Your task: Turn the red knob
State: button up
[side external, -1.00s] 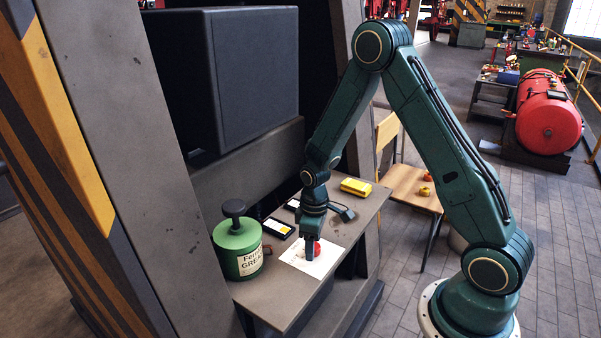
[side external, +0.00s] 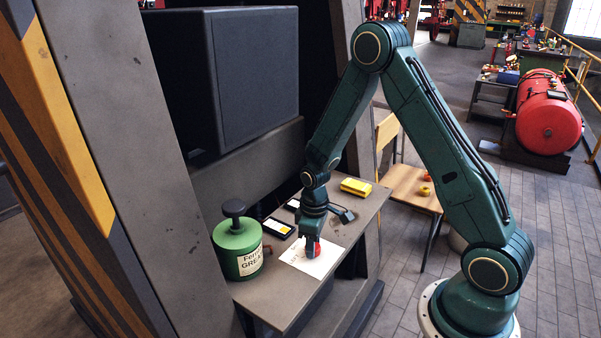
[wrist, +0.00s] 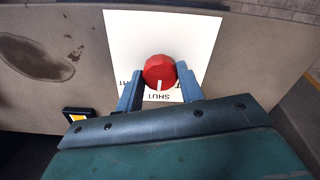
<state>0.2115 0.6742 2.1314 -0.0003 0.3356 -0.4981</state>
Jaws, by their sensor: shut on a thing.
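The red knob (wrist: 159,70) sits on a white card (wrist: 190,33) lying on the grey bench. A pale line on the knob's rim points down in the wrist view, toward the printed word SHUT; other lettering is partly hidden by the fingers. My gripper (wrist: 161,84) has one blue finger on each side of the knob and is shut on it. In the side view my gripper (side external: 312,249) points down over the card (side external: 300,264), with a bit of red showing between its fingers.
A green grease tin (side external: 236,246) with a dark knob on top stands left of the card. A black device (side external: 277,228) and a yellow box (side external: 356,187) lie further back. The bench's front edge (side external: 318,290) is close to the card.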

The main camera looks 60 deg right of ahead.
jog(key=m, duration=0.5)
jog(key=shift+m, duration=0.3)
jog(key=m, duration=0.5)
jog(key=shift+m, duration=0.4)
jog(key=o, duration=1)
jog(key=shift+r, duration=0.1)
jog(key=shift+r, duration=6.85)
